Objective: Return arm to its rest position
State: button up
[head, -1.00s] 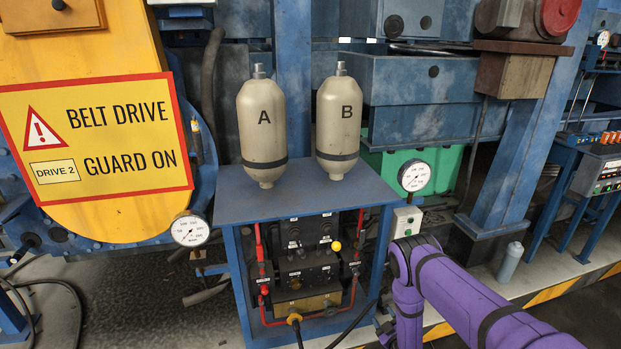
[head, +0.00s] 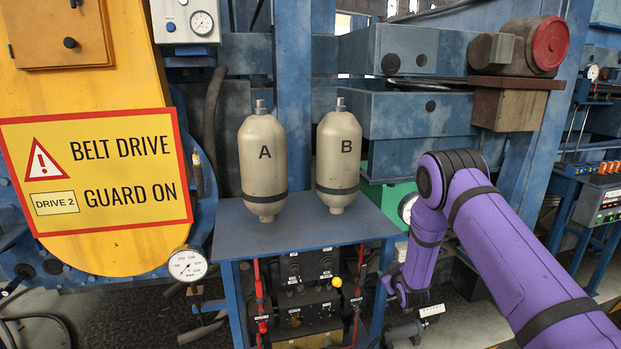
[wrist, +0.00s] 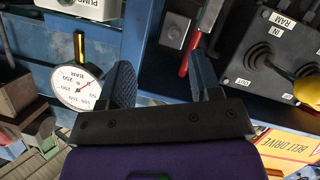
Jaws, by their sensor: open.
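My purple arm (head: 520,260) reaches in from the lower right in the head view, bent at a raised elbow, with its forearm hanging down beside the blue stand. In the wrist view my gripper (wrist: 163,78) has its two dark fingers well apart with nothing between them. The fingers are in front of the blue stand's frame, between a round pressure gauge (wrist: 77,86) and a black valve panel (wrist: 265,55). In the head view the gripper end is low and hard to make out.
Two tan bottles, A (head: 264,165) and B (head: 338,160), stand upright on the blue stand (head: 300,238). A yellow guard with a belt drive sign (head: 95,170) is at the left. A yellow-knobbed lever (wrist: 308,88) is on the panel. The walkway lies at the lower right.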

jog(key=s+d+r+m+g+h, duration=0.1)
jog(key=s+r, duration=0.2)
jog(key=r, duration=1.1)
jog(key=s+d+r+m+g, duration=0.15)
jog(key=s+r, duration=0.25)
jog(key=r, duration=1)
jog(key=s+r+m+g, duration=0.1)
jog(key=s+r+g, duration=0.1)
jog(key=s+r, duration=0.65)
jog(key=s+r+m+g, duration=0.1)
jog(key=s+r, duration=0.2)
jog(key=s, duration=0.9)
jog(key=s+r+g, duration=0.1)
jog(key=s+r, duration=0.2)
jog(key=s, duration=1)
jog(key=s+r+m+g, duration=0.1)
jog(key=s+r+g, duration=0.1)
jog(key=s, duration=1.1)
jog(key=shift+d+r+m, duration=0.35)
jog(key=shift+d+r, duration=0.05)
jog(key=shift+r, duration=0.5)
